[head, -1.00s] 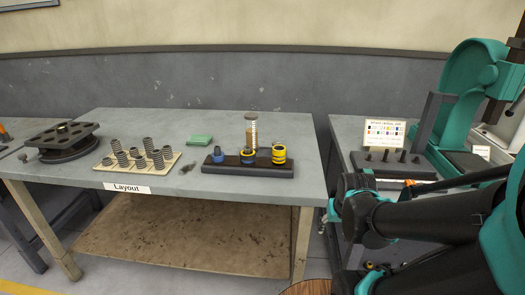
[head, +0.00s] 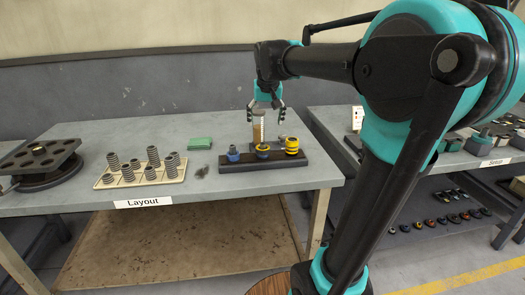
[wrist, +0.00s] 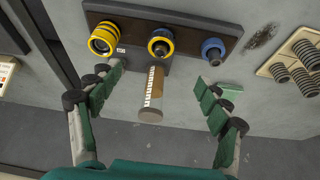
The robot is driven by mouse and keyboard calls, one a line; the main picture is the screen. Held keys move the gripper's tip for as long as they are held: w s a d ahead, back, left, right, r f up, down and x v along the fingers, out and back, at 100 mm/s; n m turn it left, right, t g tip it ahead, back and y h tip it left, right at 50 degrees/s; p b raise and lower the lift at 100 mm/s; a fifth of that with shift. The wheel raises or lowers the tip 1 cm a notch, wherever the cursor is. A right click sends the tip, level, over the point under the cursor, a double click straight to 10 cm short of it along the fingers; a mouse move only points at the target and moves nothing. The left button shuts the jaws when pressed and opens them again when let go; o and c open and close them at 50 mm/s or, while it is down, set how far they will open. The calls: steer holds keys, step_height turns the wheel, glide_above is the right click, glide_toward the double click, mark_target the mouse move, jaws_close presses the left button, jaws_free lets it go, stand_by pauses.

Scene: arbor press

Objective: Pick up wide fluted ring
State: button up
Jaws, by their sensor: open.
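A dark rack (head: 235,166) on the Layout table carries rings on posts: a blue ring (head: 233,154), a yellow-and-black ring (head: 262,151) and a taller yellow stack (head: 292,146). The wrist view shows the blue ring (wrist: 213,48), the yellow-and-black ring (wrist: 160,42) and the yellow stack (wrist: 102,40). I cannot tell for sure which is the wide fluted ring. My gripper (head: 266,115) is open, pointing down above the rear of the rack. In the wrist view my gripper's fingers (wrist: 160,82) lie either side of a tube and hold nothing.
The clear tube with brown contents (head: 258,129) stands behind the rack, near my fingers. A cream board (head: 142,179) with several grey coils, a green block (head: 200,143) and a round fixture (head: 40,160) stand left. The table front is bare.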

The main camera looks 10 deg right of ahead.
glide_toward(263, 144)
steer(key=x, duration=0.5)
steer(key=shift+s+d+f, duration=0.1)
steer(key=shift+s+d, duration=0.1)
steer(key=shift+s, duration=0.05)
steer(key=shift+a+x, duration=0.2)
steer(key=shift+x, duration=2.45)
steer(key=c, duration=1.5)
